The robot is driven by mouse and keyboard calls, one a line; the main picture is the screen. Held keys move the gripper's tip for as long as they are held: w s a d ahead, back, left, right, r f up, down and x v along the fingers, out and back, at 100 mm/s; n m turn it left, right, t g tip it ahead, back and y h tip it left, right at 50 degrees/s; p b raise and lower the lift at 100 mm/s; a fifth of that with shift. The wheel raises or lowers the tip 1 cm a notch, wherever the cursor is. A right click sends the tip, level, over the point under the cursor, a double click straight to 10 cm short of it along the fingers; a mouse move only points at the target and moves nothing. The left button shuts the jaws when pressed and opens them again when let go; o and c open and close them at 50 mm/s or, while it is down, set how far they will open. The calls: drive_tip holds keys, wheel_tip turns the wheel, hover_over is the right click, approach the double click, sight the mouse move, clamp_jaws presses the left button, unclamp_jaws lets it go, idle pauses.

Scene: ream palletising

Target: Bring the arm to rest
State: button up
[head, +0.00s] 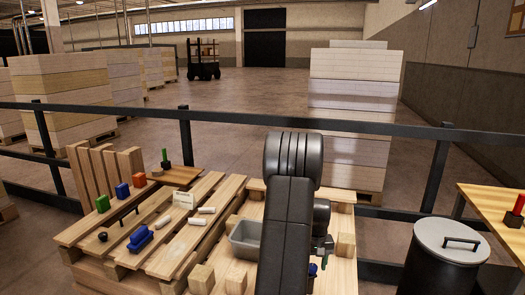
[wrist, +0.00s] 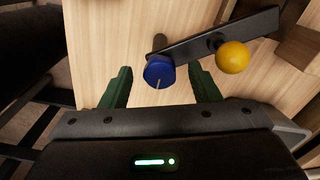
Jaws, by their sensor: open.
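My arm (head: 290,215) stands upright in the middle of the head view, bent over at its top. My gripper (wrist: 160,76) shows in the wrist view with its two green fingers apart. A round blue piece (wrist: 158,72) with a thin pale mark lies in the gap between the fingers, and neither finger appears to touch it. In the head view my arm mostly hides the gripper.
A dark bar (wrist: 205,38) with a yellow ball (wrist: 233,57) lies near the fingers. The pallet bench (head: 185,245) holds a grey tray (head: 245,240), a blue object (head: 140,238) and wooden blocks. A lidded bin (head: 450,245) stands right; a black rail (head: 250,123) runs behind.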

drive_tip(key=m, duration=0.7)
drive_tip(key=shift+m, duration=0.4)
drive_tip(key=m, duration=0.4)
drive_tip(key=shift+m, duration=0.4)
drive_tip(key=shift+m+b, duration=0.35)
drive_tip(key=shift+m, duration=1.45)
drive_tip(key=shift+a, duration=0.1)
